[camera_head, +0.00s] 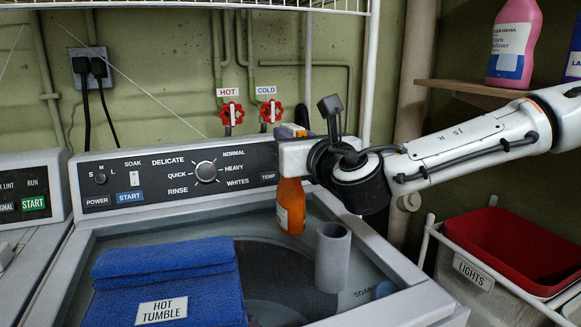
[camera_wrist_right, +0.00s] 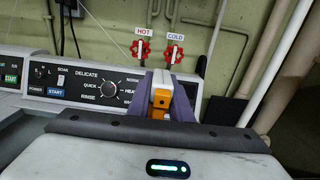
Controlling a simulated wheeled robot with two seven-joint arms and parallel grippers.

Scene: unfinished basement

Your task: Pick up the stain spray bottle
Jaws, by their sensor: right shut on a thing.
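The stain spray bottle (camera_head: 291,207) is orange with a pale label and hangs upright below my right gripper (camera_head: 293,150) in the head view, in front of the washer's control panel. My right gripper is shut on its upper part; the white and orange spray head (camera_wrist_right: 160,103) shows between the two fingers in the right wrist view. The gripper hides part of the bottle's neck. The bottle's base appears above the washer's top, beside the grey cylinder. My left gripper is in neither view.
The washer (camera_head: 405,302) has a grey cylinder (camera_head: 332,257) and a folded blue towel (camera_head: 170,272) labelled HOT TUMBLE on top. A red bin (camera_head: 520,240) stands at right. A shelf (camera_head: 470,88) holds a pink bottle (camera_head: 514,42). A wire rack (camera_head: 250,6) hangs overhead.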

